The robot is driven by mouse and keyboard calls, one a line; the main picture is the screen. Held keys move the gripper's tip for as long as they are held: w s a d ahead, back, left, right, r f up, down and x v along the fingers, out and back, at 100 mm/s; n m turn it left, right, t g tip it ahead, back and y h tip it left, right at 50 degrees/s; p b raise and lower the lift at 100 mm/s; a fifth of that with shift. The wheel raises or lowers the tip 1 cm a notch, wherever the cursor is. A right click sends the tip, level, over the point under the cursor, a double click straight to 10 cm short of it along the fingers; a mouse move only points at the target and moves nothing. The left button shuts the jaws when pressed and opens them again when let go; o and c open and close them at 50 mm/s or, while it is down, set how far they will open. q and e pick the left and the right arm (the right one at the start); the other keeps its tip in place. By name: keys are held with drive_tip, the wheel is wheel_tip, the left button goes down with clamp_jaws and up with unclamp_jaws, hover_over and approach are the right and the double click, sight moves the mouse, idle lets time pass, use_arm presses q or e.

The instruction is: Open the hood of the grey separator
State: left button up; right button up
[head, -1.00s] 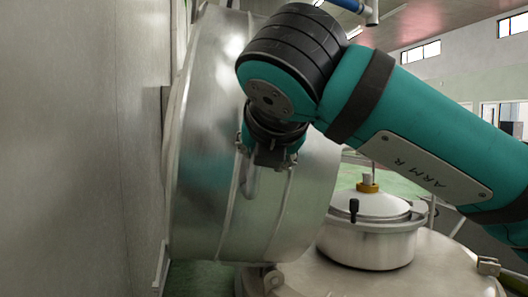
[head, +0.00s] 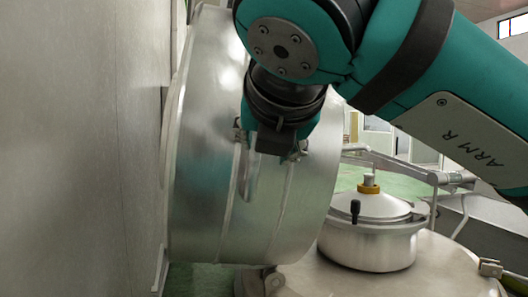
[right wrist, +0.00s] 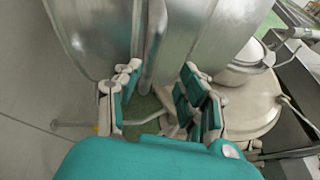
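The hood (head: 205,150) of the grey separator is a large shiny metal drum shape. It stands tipped up on its side beside the grey wall, above the separator's pale body (head: 390,280). A bar-like handle (head: 249,182) runs along the hood's outer face and also shows in the right wrist view (right wrist: 153,45). My right gripper (right wrist: 160,92) is at this handle, its teal fingers spread wide on either side of the bar. In the head view my right gripper (head: 272,150) is mostly hidden by its own wrist. My left gripper is out of view.
A small lidded metal pot (head: 368,240) with a black knob stands on the separator body, right of the hood. The grey wall (head: 80,150) is close on the left. Metal pipework (head: 410,170) lies behind. Green floor shows beyond.

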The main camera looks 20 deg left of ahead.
drive_tip(key=v, duration=0.7)
idle(0.3)
